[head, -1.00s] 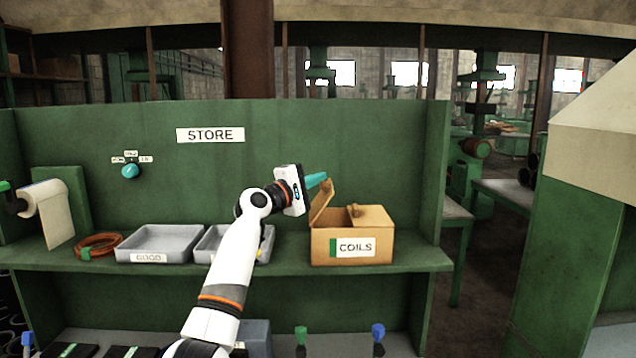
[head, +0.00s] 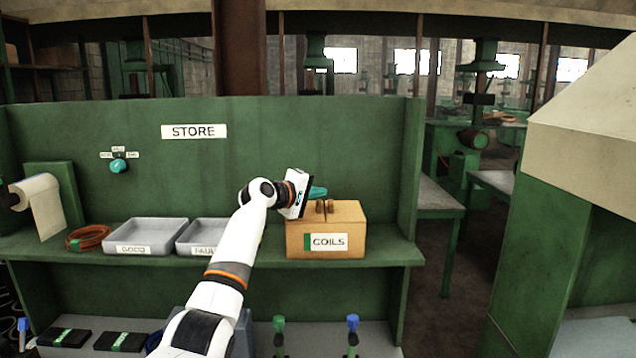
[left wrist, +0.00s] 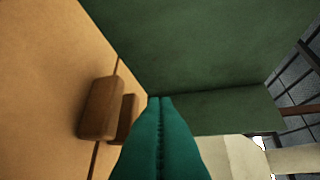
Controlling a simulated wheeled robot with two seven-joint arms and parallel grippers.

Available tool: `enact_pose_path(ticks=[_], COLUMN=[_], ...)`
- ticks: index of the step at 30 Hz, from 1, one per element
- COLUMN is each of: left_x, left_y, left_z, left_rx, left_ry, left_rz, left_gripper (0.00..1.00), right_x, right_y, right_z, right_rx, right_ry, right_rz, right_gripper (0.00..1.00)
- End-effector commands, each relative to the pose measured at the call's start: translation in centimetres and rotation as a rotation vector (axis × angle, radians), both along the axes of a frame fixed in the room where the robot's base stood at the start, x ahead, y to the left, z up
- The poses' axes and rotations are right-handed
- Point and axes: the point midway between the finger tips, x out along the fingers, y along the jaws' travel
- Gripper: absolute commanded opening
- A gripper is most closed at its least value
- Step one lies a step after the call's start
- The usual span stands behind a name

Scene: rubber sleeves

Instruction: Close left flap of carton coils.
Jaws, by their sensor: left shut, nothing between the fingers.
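The carton labelled COILS (head: 345,246) stands on the shelf, and both its top flaps now lie flat, meeting at a middle seam. Two brown tabs (head: 325,206) stand up side by side at the seam; they also show in the left wrist view (left wrist: 101,108). My left gripper (head: 319,191), with teal fingers, is shut and empty just above the left flap (head: 300,212), near the tabs. Its closed fingers (left wrist: 160,130) fill the lower middle of the left wrist view. I cannot tell whether they touch the flap. My right gripper is not in view.
Left of the carton are two grey trays, GOOD (head: 145,236) and a partly hidden one (head: 196,236), and an orange coil (head: 88,237). The green back panel (head: 350,140) rises behind. Bare shelf (head: 394,250) lies right of the carton.

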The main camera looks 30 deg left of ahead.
Motion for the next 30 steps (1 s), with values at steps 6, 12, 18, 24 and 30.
enact_pose_path(ticks=[6, 12, 18, 24, 30], left_x=[-0.1, -0.1, -0.1, -0.1, 0.0], left_y=[0.1, 0.1, 0.1, 0.1, -0.1], left_z=[-0.5, -0.8, -0.8, -0.8, 0.2], left_rx=[0.059, 0.076, 0.077, 0.076, 0.075], left_ry=[0.034, 0.045, 0.045, 0.045, 0.045], left_rz=[-0.001, 0.001, 0.000, 0.001, -0.001], left_gripper=[0.00, 0.00, 0.00, 0.00, 0.00], right_x=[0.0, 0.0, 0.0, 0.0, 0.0], right_y=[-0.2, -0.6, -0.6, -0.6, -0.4], right_z=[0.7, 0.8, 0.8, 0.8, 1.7], right_rx=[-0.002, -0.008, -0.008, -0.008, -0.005], right_ry=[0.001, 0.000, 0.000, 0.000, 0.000], right_rz=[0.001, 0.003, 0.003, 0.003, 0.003], right_gripper=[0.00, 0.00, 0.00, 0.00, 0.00])
